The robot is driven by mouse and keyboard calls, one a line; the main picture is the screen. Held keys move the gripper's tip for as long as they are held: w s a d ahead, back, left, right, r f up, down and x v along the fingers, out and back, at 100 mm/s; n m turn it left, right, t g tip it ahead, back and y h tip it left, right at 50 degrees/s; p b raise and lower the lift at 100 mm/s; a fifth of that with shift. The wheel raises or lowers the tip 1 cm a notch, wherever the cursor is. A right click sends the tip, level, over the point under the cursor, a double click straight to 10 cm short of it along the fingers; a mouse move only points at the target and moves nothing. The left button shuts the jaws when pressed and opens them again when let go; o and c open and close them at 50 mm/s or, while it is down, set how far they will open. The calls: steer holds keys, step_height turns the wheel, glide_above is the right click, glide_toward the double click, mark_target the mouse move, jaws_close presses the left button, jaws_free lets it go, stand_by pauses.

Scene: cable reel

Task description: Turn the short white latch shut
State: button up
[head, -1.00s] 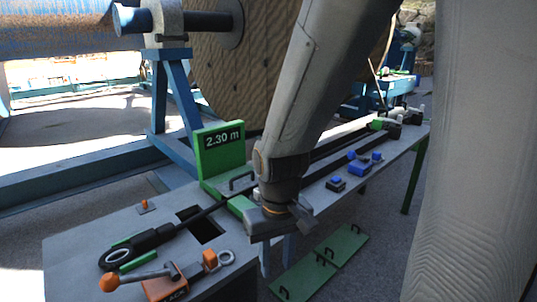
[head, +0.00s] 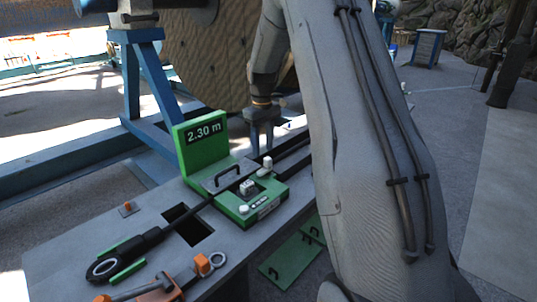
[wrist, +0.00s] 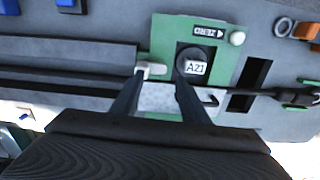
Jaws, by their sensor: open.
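The short white latch (head: 267,164) stands at the back right corner of the green measuring unit (head: 262,208) in the head view. In the wrist view the latch (wrist: 152,69) lies between my fingertips, close to the left one; I cannot tell whether they touch. My gripper (head: 262,148) is open, fingers pointing down, just behind the unit. Its two dark fingers also show in the wrist view (wrist: 158,80).
A black cable with a looped end (head: 105,268) runs along the bench past the unit. A round white knob (wrist: 237,38) is on the unit's near corner. An orange-handled clamp (head: 165,286) is at the front.

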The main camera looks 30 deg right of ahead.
mark_target(268, 158)
steer(key=w+d, duration=0.2)
steer(key=shift+d, duration=0.4)
steer(key=shift+w+d+f+p, duration=0.1)
steer(key=shift+d+f+p, duration=0.05)
steer(key=shift+p, duration=0.15)
steer(key=shift+w+f+p, duration=0.1)
steer(key=shift+f+p, duration=1)
steer(key=shift+f, duration=2.6)
steer(key=shift+c, duration=0.2)
jaws_close()
